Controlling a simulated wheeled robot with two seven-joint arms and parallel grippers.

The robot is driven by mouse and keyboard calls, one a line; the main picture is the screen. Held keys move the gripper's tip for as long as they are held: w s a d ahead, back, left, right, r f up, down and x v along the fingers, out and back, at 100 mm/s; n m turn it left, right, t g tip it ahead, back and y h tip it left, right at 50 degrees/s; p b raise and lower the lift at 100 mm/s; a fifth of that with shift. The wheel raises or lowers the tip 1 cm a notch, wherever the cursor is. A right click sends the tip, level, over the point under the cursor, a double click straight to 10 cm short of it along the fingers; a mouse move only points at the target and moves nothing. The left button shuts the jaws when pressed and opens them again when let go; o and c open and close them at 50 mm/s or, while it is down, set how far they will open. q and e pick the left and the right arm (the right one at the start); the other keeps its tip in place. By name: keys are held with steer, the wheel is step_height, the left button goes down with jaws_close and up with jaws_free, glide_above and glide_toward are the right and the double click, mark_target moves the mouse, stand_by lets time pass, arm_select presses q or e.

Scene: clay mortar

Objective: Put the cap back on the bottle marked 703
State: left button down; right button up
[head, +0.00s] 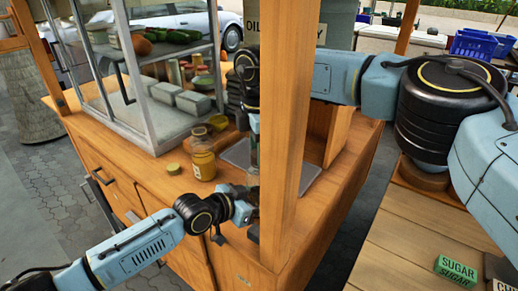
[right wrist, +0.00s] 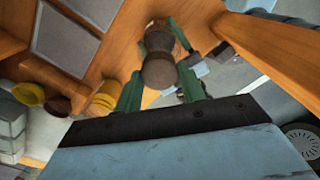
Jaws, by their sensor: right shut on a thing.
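My right gripper (right wrist: 160,92) has its green fingers on either side of a brown, waisted object (right wrist: 158,70) and is shut on it. In the head view the wooden post hides most of this gripper and the object. My left gripper (head: 245,210) is low beside the post, partly hidden, so its jaws cannot be judged. A glass jar with yellow contents (head: 203,165) stands upright on the wooden counter. A small round yellowish cap (head: 174,169) lies on the counter left of it, apart from it. No 703 marking can be read.
The wooden post (head: 287,140) stands in front of the right arm. A grey tray (head: 238,152) lies behind the jar. A glass case (head: 150,85) with vegetables and white containers stands at back left. A green SUGAR box (head: 456,270) is on the planks at lower right.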

steer(key=m, duration=0.4)
steer(key=shift+w, duration=0.1)
steer(key=m, duration=0.4)
steer(key=shift+m, duration=0.4)
steer(key=o, duration=0.9)
steer(key=shift+o, duration=0.2)
steer(key=shift+r, duration=2.25)
steer(key=shift+c, duration=0.3)
